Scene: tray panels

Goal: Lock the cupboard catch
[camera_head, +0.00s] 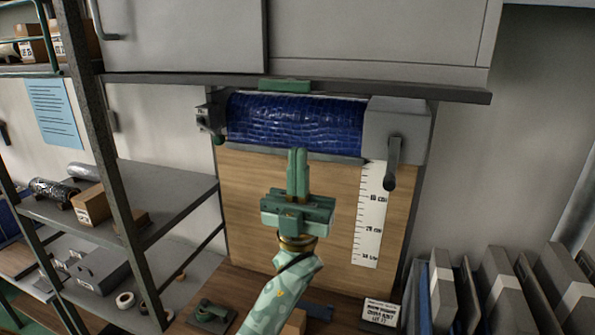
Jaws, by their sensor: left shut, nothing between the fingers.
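A grey cupboard (370,35) runs along the top of the view, with a vertical seam between its door panels and a handle (101,22) at upper left. A small green piece (285,86) sits on the dark rail under the cupboard; I cannot tell whether it is the catch. A dark lever (391,165) hangs down from a grey housing at the right of a blue roll. My left gripper (297,152) is green, shut and empty. It points up in front of the wooden board, just below the blue roll and left of the lever. My right gripper is out of view.
The blue textured roll (290,120) hangs above the wooden board (245,195), which bears a white scale strip (370,215). A metal shelf rack (170,195) with boxes and rolls stands at left. Upright grey panels (500,290) fill the lower right.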

